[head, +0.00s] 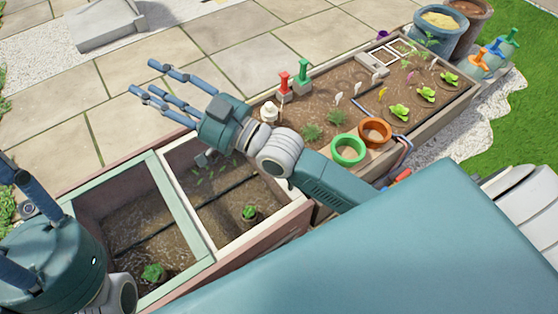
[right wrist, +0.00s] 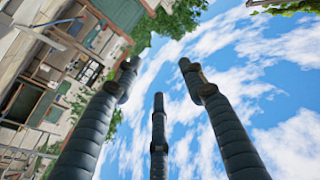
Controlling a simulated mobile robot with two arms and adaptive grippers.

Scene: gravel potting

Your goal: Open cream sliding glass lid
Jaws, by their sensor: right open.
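The cream sliding glass lid (head: 188,208) lies over the right half of the planting box in the head view, with soil and a small plant showing inside its frame. A small grey block shows near its far edge, partly covered by my right arm. My right gripper (head: 152,88) is open and empty, above the paving beyond the box's far edge, apart from the lid. Its spread fingers also show in the right wrist view (right wrist: 157,95) against sky. My left gripper (head: 18,215) is at the left edge, partly cut off; its grip is unclear.
A green-framed lid (head: 108,178) covers the left half of the box. A long planter (head: 440,125) to the right holds seedlings, a green pot ring (head: 348,150), an orange pot ring (head: 375,132) and tools. Buckets (head: 437,35) stand beyond it.

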